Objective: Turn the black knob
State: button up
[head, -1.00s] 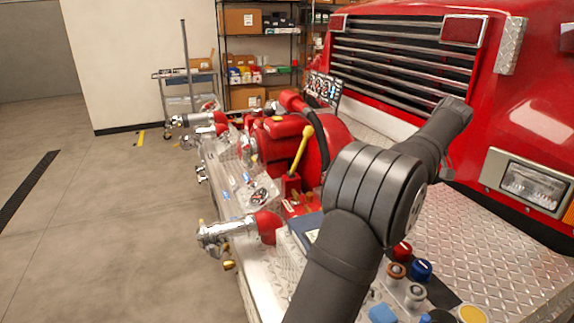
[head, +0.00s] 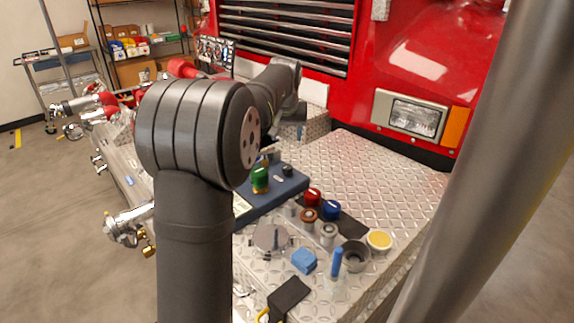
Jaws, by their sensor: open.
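A small black knob (head: 287,170) stands on the top of a dark blue box (head: 283,193), beside a green knob (head: 260,179). The box lies on the silver diamond-plate bumper, just right of my arm's elbow. My elbow covers part of the box's left side. My forearm reaches away behind the elbow, and its wrist end is above and beyond the box. I cannot make out my gripper's fingers; they appear hidden behind my own arm.
Red, blue and brown caps, a blue block (head: 304,260), a black cup (head: 354,255) and a yellow-topped round piece (head: 379,240) crowd the near bumper. A grey pole (head: 480,160) crosses the right. The bumper's diamond plate (head: 375,185) behind is clear.

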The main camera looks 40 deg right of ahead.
aim_at(287, 166)
jog(key=x, duration=1.6)
jog(key=shift+f, duration=0.15)
jog(key=c, duration=1)
